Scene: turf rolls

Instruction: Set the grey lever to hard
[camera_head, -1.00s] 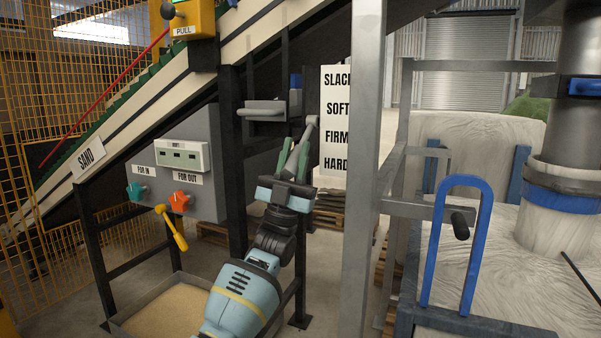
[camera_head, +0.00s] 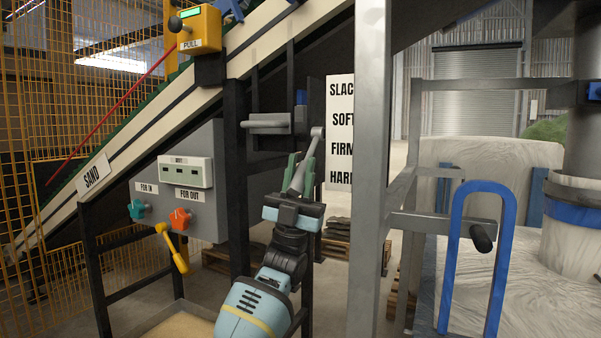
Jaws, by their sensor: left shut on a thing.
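The lever's lower part is hidden by the gripper. My right gripper is not in view.
A grey post (camera_head: 370,180) stands close right of the sign. A grey control box with teal (camera_head: 137,209) and orange (camera_head: 180,217) knobs and a yellow handle (camera_head: 176,250) is at left. A blue hoop (camera_head: 455,240) is at right.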

